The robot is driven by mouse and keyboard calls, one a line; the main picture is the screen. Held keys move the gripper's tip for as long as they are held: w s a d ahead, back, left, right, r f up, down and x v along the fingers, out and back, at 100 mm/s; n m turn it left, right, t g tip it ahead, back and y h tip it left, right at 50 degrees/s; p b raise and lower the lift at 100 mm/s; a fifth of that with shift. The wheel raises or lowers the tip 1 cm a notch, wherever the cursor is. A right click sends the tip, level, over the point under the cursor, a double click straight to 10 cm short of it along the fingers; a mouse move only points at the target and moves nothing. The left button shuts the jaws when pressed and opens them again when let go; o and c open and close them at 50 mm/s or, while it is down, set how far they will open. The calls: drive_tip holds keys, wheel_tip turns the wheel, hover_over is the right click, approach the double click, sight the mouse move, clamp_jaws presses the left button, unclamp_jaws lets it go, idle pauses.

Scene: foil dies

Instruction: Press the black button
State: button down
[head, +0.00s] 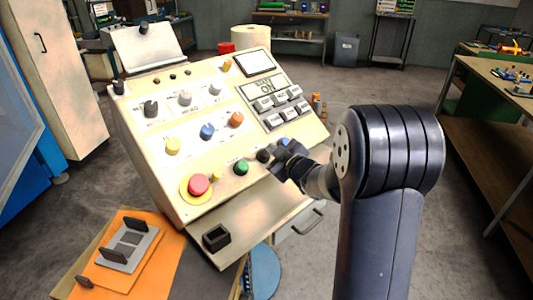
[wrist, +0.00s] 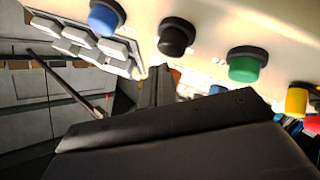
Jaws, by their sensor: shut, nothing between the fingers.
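The black button (head: 263,155) sits in the lower row of the sloped control panel (head: 150,133), between the green button (head: 241,167) and the blue button (head: 284,142). In the wrist view the black button (wrist: 176,37) is at top centre, with nothing covering its front. My gripper (head: 277,165) is shut and empty, just right of the black button in the head view. In the wrist view my gripper's dark fingers (wrist: 160,82) appear just below the black button. I see no clear contact, and the exact gap cannot be told.
A red mushroom button (head: 198,185) on a yellow ring and a small yellow button (head: 216,175) lie left of the green one. Knobs and grey keys (head: 280,104) fill the upper panel. A drawer handle (head: 308,222) juts out below. A workbench (head: 505,85) stands at right.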

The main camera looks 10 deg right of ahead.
drive_tip(key=shift+w+a+f+b, duration=0.15)
drive_tip(key=shift+w+f+b, duration=0.05)
drive_tip(key=shift+f+b, duration=0.1)
drive_tip(key=shift+w+a+f+b, duration=0.15)
drive_tip(key=shift+w+f+b, duration=0.05)
drive_tip(key=shift+f+b, duration=0.25)
idle(0.7)
drive_tip(key=shift+r, duration=0.1)
drive_tip(key=shift+s+d+r+p, duration=0.3)
drive_tip(key=shift+s+r+p, duration=0.15)
drive_tip(key=shift+r+p, duration=0.2)
drive_tip(key=r+p, duration=0.1)
drive_tip(key=s+d+r+p, duration=0.1)
drive_tip(key=s+r+p, duration=0.1)
drive_tip(key=r, duration=0.1)
drive_tip(key=shift+s+d, duration=0.2)
drive_tip(key=shift+d, duration=0.05)
idle(0.4)
idle(0.6)
